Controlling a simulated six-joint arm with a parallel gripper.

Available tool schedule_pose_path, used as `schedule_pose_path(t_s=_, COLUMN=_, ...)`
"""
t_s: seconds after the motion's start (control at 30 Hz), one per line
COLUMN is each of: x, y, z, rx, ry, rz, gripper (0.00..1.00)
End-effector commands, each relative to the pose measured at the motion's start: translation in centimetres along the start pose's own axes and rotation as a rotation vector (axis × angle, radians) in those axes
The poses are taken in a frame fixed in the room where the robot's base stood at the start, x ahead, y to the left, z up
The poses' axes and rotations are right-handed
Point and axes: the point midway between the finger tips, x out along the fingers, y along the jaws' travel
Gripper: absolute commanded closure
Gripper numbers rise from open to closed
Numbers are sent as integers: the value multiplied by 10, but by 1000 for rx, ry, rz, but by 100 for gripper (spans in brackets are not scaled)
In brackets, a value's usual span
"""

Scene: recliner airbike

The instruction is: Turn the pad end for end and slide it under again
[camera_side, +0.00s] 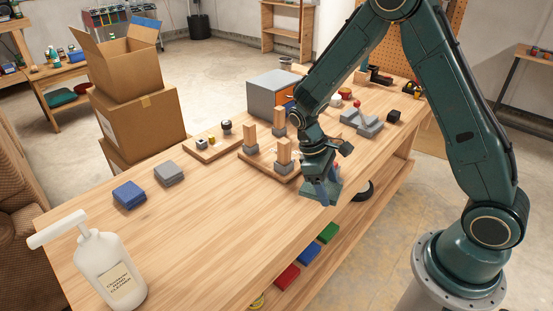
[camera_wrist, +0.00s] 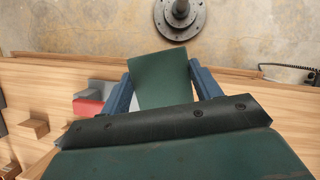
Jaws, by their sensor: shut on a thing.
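My gripper (camera_side: 328,192) is above the front edge of the wooden workbench, pointing down. In the wrist view its two blue fingers (camera_wrist: 163,88) are on either side of a flat dark green pad (camera_wrist: 160,76) and are shut on it. The pad's far end sticks out beyond the fingertips, and its near end is hidden behind my gripper's dark front bar. In the side view the pad is mostly hidden by the fingers. A wooden board (camera_side: 246,153) behind and left of my gripper carries upright wooden blocks (camera_side: 284,151) on grey bases.
A blue block (camera_side: 129,194) and a grey block (camera_side: 169,173) lie on the left of the bench (camera_side: 200,240). A white pump bottle (camera_side: 110,270) stands at the front left. A grey box (camera_side: 270,93) and grey stepped pieces (camera_side: 362,122) are farther back. The front middle is clear.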

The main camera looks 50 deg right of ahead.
Motion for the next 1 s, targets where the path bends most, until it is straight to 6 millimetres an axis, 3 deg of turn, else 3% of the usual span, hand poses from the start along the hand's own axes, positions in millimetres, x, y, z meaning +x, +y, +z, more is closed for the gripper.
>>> schedule_pose_path(t_s=0.37, x=-20, y=-24, z=-37, rx=-472, ry=1, rz=197, gripper=64)
schedule_pose_path(t_s=0.7, x=-41, y=-58, z=-70, rx=-913, ry=2, rz=379, gripper=64)
schedule_pose_path(t_s=1.0, x=-52, y=-86, z=-88, rx=-1193, ry=0, rz=493, gripper=64)
